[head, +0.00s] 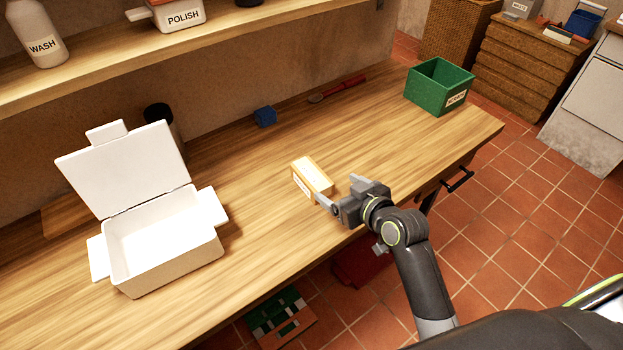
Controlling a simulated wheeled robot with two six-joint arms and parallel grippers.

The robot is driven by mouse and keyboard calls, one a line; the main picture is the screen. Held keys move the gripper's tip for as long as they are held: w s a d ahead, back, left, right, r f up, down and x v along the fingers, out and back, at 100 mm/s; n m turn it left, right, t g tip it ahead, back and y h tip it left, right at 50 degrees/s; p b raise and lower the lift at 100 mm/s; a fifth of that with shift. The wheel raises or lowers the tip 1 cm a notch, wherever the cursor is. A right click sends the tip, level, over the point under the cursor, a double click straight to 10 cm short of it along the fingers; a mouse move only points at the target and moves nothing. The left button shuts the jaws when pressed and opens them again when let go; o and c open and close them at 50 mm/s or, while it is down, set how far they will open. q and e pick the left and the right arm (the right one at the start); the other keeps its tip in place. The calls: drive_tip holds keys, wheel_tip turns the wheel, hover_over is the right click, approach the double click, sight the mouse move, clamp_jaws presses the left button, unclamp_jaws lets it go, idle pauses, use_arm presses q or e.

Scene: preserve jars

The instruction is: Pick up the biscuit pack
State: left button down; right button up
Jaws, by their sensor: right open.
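The biscuit pack looks to be the small tan and white box (311,177) lying on the wooden counter, near its front edge; its label is too small to read. My right gripper (338,193) is open, just to the right of and in front of the box. Its fingers point at the box's near right side. One finger lies close to the box's front corner; I cannot tell whether it touches. My left gripper is not in view.
An open white container (165,255) with its lid raised stands at the left. A green bin (440,88) stands at the right end of the counter (250,210). A blue block (265,117) and a red-handled tool (340,88) lie at the back. The counter around the box is clear.

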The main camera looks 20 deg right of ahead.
sight(315, 177)
drive_tip(key=x, duration=0.5)
drive_tip(key=shift+w+f, duration=0.2)
drive_tip(key=shift+w, duration=0.1)
drive_tip(key=shift+s+f+p+x, duration=0.1)
drive_tip(key=shift+f+p+x, duration=0.1)
drive_tip(key=shift+x, duration=1.2)
drive_tip(key=shift+s+f+p+x, duration=0.1)
drive_tip(key=shift+f+p+x, duration=0.1)
drive_tip(key=shift+x, duration=1.15)
drive_tip(key=shift+a, duration=0.15)
drive_tip(key=c, duration=1.1)
wheel_tip(315, 177, up, 10)
drive_tip(key=shift+r, duration=0.1)
drive_tip(key=shift+c, duration=0.2)
